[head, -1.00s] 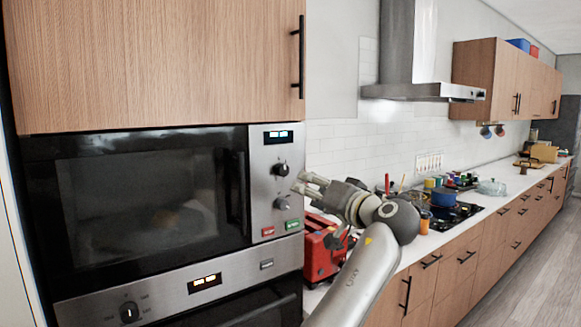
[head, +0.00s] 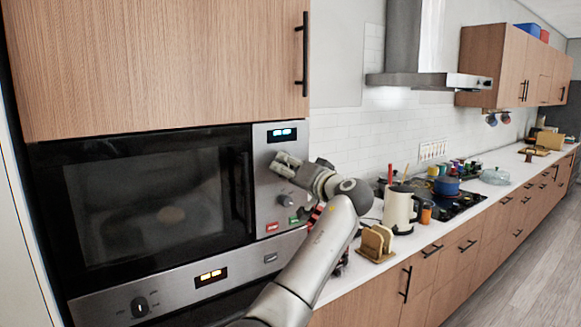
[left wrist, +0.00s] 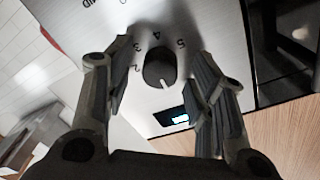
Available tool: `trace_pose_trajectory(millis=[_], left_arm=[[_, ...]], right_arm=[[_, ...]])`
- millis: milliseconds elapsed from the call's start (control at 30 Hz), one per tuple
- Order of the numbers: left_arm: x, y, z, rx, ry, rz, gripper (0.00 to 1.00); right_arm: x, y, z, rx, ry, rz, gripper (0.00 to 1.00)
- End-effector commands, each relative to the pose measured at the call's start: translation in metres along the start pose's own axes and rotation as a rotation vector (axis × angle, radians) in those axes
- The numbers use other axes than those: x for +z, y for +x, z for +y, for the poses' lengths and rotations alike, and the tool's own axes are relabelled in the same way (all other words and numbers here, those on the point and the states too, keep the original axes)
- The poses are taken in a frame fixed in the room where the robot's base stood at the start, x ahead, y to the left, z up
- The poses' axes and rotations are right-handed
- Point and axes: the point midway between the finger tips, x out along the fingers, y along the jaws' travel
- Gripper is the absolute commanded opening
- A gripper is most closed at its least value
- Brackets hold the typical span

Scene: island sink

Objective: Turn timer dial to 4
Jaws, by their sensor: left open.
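The timer dial (left wrist: 160,67) is a round black knob with a pale pointer mark. In the left wrist view the mark points toward the lit display, away from the printed numbers 2 to 5 around its other side. My left gripper (head: 281,166) is in front of the upper control panel and hides the dial in the head view. In the left wrist view my left gripper (left wrist: 157,78) is open, one finger on each side of the dial. Gaps show between dial and fingers. My right gripper is not in view.
The panel has a lit display (head: 283,134), a lower knob (head: 286,200) and red and green buttons below. The microwave door handle (head: 240,190) is just left of the panel. A kettle (head: 400,208) and a toast rack (head: 376,243) stand on the counter to the right.

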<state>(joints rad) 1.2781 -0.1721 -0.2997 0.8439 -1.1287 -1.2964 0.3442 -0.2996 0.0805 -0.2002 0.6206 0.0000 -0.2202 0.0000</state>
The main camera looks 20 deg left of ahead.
Motion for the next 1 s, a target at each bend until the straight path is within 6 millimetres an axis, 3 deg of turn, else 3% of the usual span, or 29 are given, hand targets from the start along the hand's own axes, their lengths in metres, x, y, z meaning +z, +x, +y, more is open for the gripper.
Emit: trace_pose_trajectory(millis=[200, 533, 1000], left_arm=[[0.0002, 0.0001, 0.0001, 0.0, 0.0, 0.0, 0.48], [0.0001, 0.0, 0.0001, 0.0, 0.0, 0.0, 0.05], [-0.0015, 0.0, -0.0005, 0.005, 0.112, -0.004, 0.04]], right_arm=[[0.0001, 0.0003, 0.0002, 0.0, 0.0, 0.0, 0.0], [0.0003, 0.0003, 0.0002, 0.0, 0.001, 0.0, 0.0], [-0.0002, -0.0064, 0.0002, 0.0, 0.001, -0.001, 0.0]])
